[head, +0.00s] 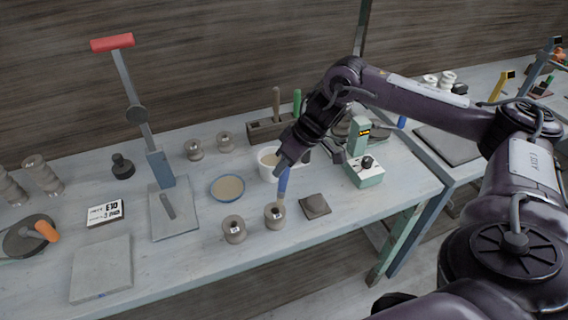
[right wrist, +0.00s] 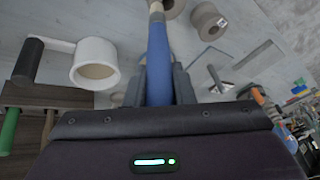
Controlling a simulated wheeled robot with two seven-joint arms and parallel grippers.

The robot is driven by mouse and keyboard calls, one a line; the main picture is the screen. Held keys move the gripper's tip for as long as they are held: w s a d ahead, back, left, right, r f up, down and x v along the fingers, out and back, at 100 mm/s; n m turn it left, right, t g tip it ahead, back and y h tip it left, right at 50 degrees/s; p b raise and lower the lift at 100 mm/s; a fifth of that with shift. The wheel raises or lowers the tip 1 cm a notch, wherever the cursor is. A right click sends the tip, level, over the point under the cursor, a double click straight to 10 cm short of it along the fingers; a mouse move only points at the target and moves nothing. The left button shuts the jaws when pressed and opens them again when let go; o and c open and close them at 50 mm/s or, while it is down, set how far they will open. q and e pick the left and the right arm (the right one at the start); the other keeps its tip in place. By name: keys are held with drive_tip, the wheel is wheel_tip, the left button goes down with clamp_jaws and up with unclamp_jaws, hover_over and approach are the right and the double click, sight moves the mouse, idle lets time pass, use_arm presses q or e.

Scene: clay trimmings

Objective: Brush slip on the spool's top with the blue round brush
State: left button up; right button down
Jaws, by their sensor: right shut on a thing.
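My right gripper (head: 284,160) is shut on the blue round brush (head: 284,183), which points down. The brush's lower end is at the top of the right-hand front spool (head: 275,217); I cannot tell whether it touches. In the right wrist view the blue handle (right wrist: 158,55) stands between the fingers (right wrist: 160,88), with its pale end by a partly cropped spool (right wrist: 173,7). A second front spool (head: 234,231) stands to the left. A blue-rimmed dish (head: 227,188) of beige slip and a white cup (head: 265,168) of similar liquid sit behind. My left gripper is out of view.
A wooden holder (head: 262,132) with handled tools stands at the back. A green device (head: 364,172) is on the right, and a small dark slab (head: 315,206) lies near the front edge. A lever press (head: 160,168) stands left. Two spools (head: 194,150) stand behind the dish.

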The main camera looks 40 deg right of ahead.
drive_tip(key=shift+r+p, duration=0.35)
drive_tip(key=shift+p, duration=0.1)
drive_tip(key=shift+w+a+p, duration=0.4)
drive_tip(key=shift+w+a, duration=0.35)
drive_tip(key=shift+a, duration=0.05)
drive_tip(key=shift+f, duration=0.4)
idle(0.4)
drive_tip(key=shift+r, duration=0.15)
drive_tip(key=shift+r+p, duration=0.25)
drive_tip(key=shift+p, duration=0.35)
drive_tip(key=shift+a, duration=0.1)
